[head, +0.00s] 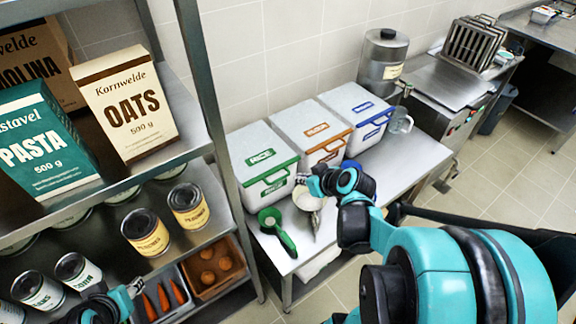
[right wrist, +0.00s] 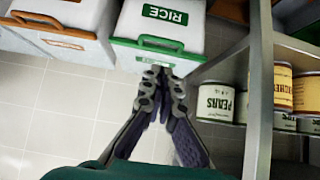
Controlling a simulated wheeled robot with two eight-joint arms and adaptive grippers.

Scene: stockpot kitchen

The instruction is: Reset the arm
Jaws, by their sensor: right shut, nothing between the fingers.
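My right arm reaches across the lower right of the head view to the steel side table (head: 405,165). My right gripper (head: 306,181) is shut and empty, in front of the white rice bin (head: 262,155) with its green trim. In the right wrist view its fingertips (right wrist: 164,72) meet just below the rice bin's green handle (right wrist: 160,46); whether they touch the bin I cannot tell. My left gripper (head: 134,288) shows only partly at the lower left, by the lower shelf; its jaws are too small to judge.
A green scoop (head: 277,232), a metal scoop (head: 315,222) and a white container (head: 303,197) are near the right gripper. Orange-trimmed (head: 312,132) and blue-trimmed (head: 357,112) bins stand alongside. A shelf post (head: 213,120) and cans (head: 145,232) are left.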

